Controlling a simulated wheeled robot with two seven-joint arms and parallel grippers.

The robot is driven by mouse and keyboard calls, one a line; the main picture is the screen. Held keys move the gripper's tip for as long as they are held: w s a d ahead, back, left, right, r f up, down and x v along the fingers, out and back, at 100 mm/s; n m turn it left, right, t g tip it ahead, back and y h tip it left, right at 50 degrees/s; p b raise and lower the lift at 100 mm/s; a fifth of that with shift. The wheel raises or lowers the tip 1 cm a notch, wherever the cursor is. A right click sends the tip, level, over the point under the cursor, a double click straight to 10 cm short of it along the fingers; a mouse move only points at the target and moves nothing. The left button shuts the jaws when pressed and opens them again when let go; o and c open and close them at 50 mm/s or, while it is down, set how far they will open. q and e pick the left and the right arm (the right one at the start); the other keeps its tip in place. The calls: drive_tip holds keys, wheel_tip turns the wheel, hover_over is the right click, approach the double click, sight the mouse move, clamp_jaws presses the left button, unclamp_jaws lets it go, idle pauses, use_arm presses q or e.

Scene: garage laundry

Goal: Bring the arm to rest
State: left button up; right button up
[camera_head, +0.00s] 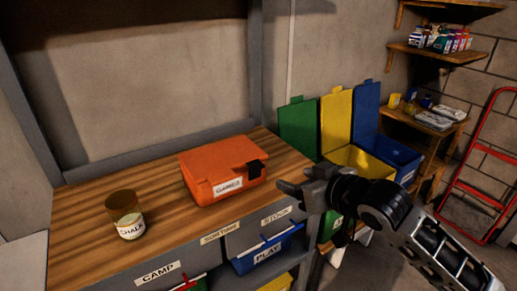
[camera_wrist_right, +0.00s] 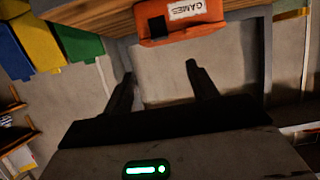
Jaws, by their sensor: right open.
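My right gripper (camera_head: 290,188) reaches in from the right in the head view, just off the front right edge of the wooden workbench (camera_head: 80,215). It is open and appears empty. My left gripper is not in view.
A jar labelled CHALK (camera_head: 126,215) stands on the bench's left part. Labelled bins, including a blue PLAY bin (camera_head: 266,254), sit below the top. Green, yellow and blue lidded bins (camera_head: 395,155) stand behind my right arm. A red ladder frame (camera_head: 478,165) leans at right.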

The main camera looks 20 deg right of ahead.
drive_tip(key=s+a+f+g, duration=0.1)
drive_tip(key=s+a+f, duration=0.2)
drive_tip(key=f, duration=0.6)
drive_tip(key=s+a+f+g, duration=0.1)
drive_tip(key=s+a+f, duration=0.3)
drive_tip(key=s+f, duration=0.4)
drive_tip(key=s+a+f+g, duration=0.1)
drive_tip(key=s+a+f, duration=0.2)
drive_tip(key=s+f, duration=0.3)
wheel_tip(320, 180, down, 4)
drive_tip(key=shift+s+a+f, duration=0.15)
drive_tip(key=shift+a+f, duration=0.05)
drive_tip(key=shift+a, duration=0.1)
